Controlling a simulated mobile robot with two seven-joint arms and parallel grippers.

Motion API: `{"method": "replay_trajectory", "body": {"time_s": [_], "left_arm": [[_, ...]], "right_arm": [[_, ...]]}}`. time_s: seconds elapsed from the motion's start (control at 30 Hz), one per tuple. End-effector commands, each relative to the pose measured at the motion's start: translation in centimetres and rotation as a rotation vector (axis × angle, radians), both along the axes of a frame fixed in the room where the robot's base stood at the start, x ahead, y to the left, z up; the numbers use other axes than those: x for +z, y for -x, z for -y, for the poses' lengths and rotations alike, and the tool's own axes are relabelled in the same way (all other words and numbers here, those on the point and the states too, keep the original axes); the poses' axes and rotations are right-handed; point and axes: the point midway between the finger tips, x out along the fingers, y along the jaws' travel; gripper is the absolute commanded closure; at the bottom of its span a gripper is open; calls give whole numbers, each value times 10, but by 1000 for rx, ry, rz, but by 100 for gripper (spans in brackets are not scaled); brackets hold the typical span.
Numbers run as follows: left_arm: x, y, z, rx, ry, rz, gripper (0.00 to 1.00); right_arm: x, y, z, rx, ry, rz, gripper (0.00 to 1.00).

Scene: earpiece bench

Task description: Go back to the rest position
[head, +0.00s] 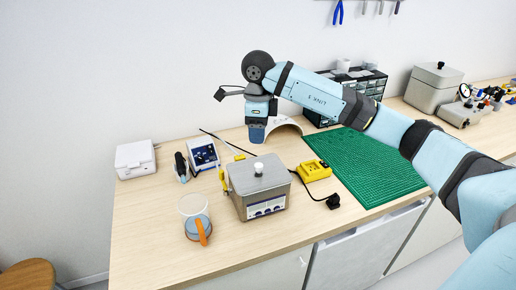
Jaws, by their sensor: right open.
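My right arm (345,105) comes in from the right edge and reaches over the bench. Its right gripper (257,136) points down above the bench, behind and above the steel box with a lid knob (258,185). The gripper is open. I see nothing held in it, though the jaws show small and from the side. It overlaps the left end of a white curved arch (286,124) in the picture; I cannot tell whether they touch. My left gripper is not in view.
The wooden bench (150,245) carries a clear cup with an orange handle (201,228), a blue-fronted device (203,154), a white box (135,159), a yellow charger (313,171) with a black plug, and a green mat (365,165). Drawers and a larger steel box (433,88) stand farther right.

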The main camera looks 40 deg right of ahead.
Motion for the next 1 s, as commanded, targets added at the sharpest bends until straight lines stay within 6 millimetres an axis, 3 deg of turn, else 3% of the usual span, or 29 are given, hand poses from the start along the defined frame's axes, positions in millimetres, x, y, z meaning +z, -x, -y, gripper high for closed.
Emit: {"method": "replay_trajectory", "body": {"time_s": [0.23, 0.47, 0.57, 0.73, 0.9, 1.0], "left_arm": [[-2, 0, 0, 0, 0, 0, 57], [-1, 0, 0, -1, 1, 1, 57], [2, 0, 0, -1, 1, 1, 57], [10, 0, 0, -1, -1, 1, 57], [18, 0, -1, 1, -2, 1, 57], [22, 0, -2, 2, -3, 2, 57]], "right_arm": [[19, 0, 0, -1, 0, 0, 42], [12, 2, -10, 12, -38, -8, 42], [-9, 9, -42, 45, -167, -34, 42], [-54, 44, -142, 64, -625, -133, 42], [-62, 83, -225, -91, -1136, -270, 42], [-57, 98, -253, -264, -1414, -360, 42]]}}
